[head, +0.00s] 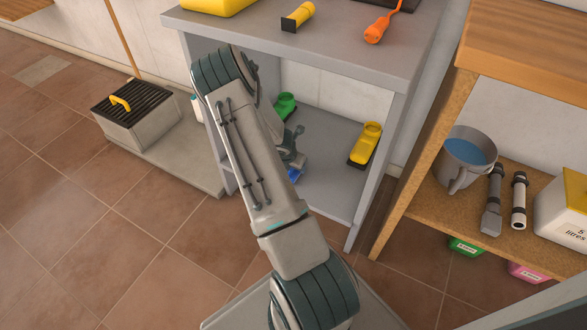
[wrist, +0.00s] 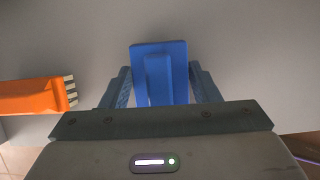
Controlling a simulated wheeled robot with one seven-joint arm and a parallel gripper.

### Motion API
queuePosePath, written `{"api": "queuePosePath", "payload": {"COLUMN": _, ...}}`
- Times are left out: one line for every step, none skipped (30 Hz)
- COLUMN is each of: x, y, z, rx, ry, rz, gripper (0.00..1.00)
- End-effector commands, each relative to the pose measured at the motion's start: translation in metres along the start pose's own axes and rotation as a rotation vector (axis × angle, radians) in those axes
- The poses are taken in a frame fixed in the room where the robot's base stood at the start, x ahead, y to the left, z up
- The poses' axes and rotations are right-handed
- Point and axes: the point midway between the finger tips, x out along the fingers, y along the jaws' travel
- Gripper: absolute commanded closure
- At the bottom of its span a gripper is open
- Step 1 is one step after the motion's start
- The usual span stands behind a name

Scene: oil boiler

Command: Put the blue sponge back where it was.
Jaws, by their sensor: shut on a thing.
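The blue sponge (wrist: 178,58), a flat block with a raised ridge, is between the two fingers of my gripper (wrist: 158,85) in the wrist view. My gripper is shut on it. In the head view my gripper (head: 293,158) reaches into the lower shelf (head: 330,200) of the grey bench. A small part of the blue sponge (head: 295,174) shows there beside my arm, which hides the rest. I cannot tell whether the sponge touches the shelf.
An orange brush (wrist: 34,96) lies left of my gripper in the wrist view. A green item (head: 286,106) and a yellow-handled brush (head: 367,145) flank my gripper on the lower shelf. The bench top (head: 335,50) is above, and a bench leg (head: 375,190) stands at right.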

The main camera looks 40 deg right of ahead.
Motion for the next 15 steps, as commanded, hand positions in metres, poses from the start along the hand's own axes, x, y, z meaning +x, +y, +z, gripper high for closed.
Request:
{"api": "queuePosePath", "payload": {"x": 0.0037, "y": 0.0001, "z": -0.0011, "rx": 0.0, "ry": -0.001, "rz": 0.0, "gripper": 0.71}}
{"api": "queuePosePath", "payload": {"x": 0.0032, "y": 0.0, "z": -0.0008, "rx": 0.001, "ry": -0.001, "rz": 0.001, "gripper": 0.71}}
{"api": "queuePosePath", "payload": {"x": 0.0022, "y": 0.0, "z": -0.0004, "rx": 0.001, "ry": -0.001, "rz": 0.001, "gripper": 0.71}}
{"api": "queuePosePath", "payload": {"x": 0.0018, "y": 0.0, "z": -0.0002, "rx": 0.001, "ry": -0.001, "rz": 0.001, "gripper": 0.71}}
{"api": "queuePosePath", "payload": {"x": 0.0017, "y": 0.0, "z": -0.0002, "rx": 0.001, "ry": -0.001, "rz": 0.001, "gripper": 0.71}}
{"api": "queuePosePath", "payload": {"x": 0.0016, "y": -0.0001, "z": -0.0002, "rx": 0.001, "ry": -0.001, "rz": 0.001, "gripper": 0.71}}
{"api": "queuePosePath", "payload": {"x": 0.0016, "y": -0.0001, "z": -0.0003, "rx": 0.001, "ry": -0.001, "rz": 0.001, "gripper": 0.71}}
{"api": "queuePosePath", "payload": {"x": 0.002, "y": -0.0001, "z": -0.0004, "rx": 0.001, "ry": 0.0, "rz": 0.001, "gripper": 0.71}}
{"api": "queuePosePath", "payload": {"x": 0.0031, "y": -0.0001, "z": -0.001, "rx": 0.001, "ry": 0.0, "rz": 0.001, "gripper": 0.71}}
{"api": "queuePosePath", "payload": {"x": 0.0043, "y": -0.0002, "z": -0.0015, "rx": 0.001, "ry": 0.0, "rz": 0.001, "gripper": 0.71}}
{"api": "queuePosePath", "payload": {"x": 0.0055, "y": -0.0002, "z": -0.002, "rx": 0.001, "ry": 0.0, "rz": 0.001, "gripper": 0.71}}
{"api": "queuePosePath", "payload": {"x": 0.0049, "y": -0.0002, "z": -0.0017, "rx": 0.001, "ry": 0.0, "rz": 0.001, "gripper": 0.39}}
{"api": "queuePosePath", "payload": {"x": 0.0043, "y": -0.0002, "z": -0.0015, "rx": 0.001, "ry": 0.0, "rz": 0.001, "gripper": 0.31}}
{"api": "queuePosePath", "payload": {"x": 0.0043, "y": -0.0002, "z": -0.0015, "rx": 0.001, "ry": 0.0, "rz": 0.001, "gripper": 0.23}}
{"api": "queuePosePath", "payload": {"x": 0.0043, "y": -0.0003, "z": -0.0015, "rx": 0.001, "ry": 0.0, "rz": 0.0, "gripper": 0.23}}
